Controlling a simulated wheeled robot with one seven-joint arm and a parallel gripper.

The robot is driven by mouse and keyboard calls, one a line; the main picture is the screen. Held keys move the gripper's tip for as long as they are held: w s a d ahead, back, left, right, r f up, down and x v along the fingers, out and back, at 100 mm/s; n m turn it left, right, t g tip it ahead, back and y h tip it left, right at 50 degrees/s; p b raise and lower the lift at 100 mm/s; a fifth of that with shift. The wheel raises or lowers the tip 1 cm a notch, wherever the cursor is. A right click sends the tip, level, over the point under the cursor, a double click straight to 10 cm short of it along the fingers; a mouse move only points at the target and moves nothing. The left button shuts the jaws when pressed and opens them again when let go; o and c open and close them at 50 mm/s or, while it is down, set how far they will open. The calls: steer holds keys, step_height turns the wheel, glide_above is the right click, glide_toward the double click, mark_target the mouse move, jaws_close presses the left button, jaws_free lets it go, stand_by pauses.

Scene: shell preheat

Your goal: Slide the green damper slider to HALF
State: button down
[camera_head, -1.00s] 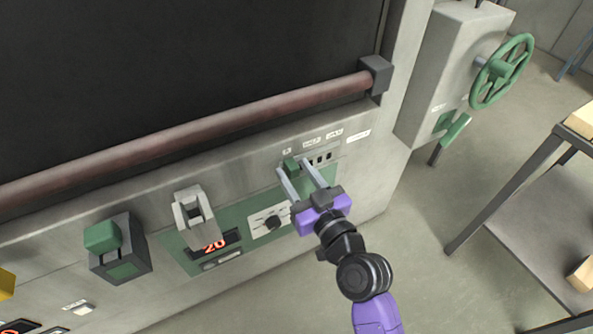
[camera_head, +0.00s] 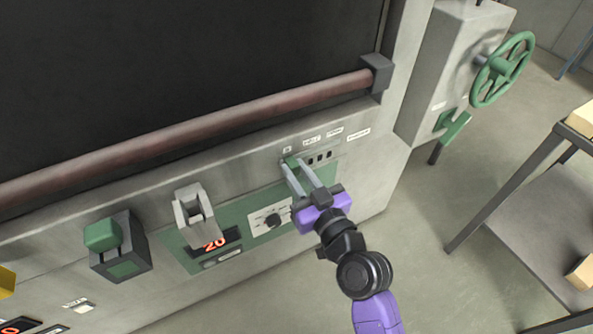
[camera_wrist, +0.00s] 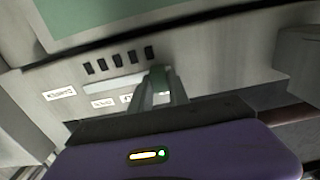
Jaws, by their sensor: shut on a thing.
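The green damper slider (camera_head: 291,162) sits at the left end of its slot on the sloped grey panel, under the leftmost of a row of small white labels. My gripper (camera_head: 301,172) is shut on it, with one finger on each side. In the wrist view the slider (camera_wrist: 161,78) shows between the fingers, partly hidden by them. The slot (camera_wrist: 112,83) runs away to the left there, beside several dark notches.
A dark red bar handle (camera_head: 190,133) runs above the panel. A green handwheel (camera_head: 502,69) and a metal table (camera_head: 510,190) stand at the right.

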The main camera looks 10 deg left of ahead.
stand_by(0.8)
steer(key=w+d+b, duration=0.2)
steer(key=d+b, duration=0.1)
steer(key=w+d+b, duration=0.1)
steer(key=b, duration=0.1)
steer(key=shift+d+f, duration=0.2)
steer(key=shift+w+d+r+b, duration=0.2)
steer(key=shift+d+b, duration=0.15)
steer(key=shift+b, duration=0.1)
steer(key=c, duration=1.2)
jaws_free()
steer(key=shift+c, duration=0.2)
steer(key=shift+s, duration=0.1)
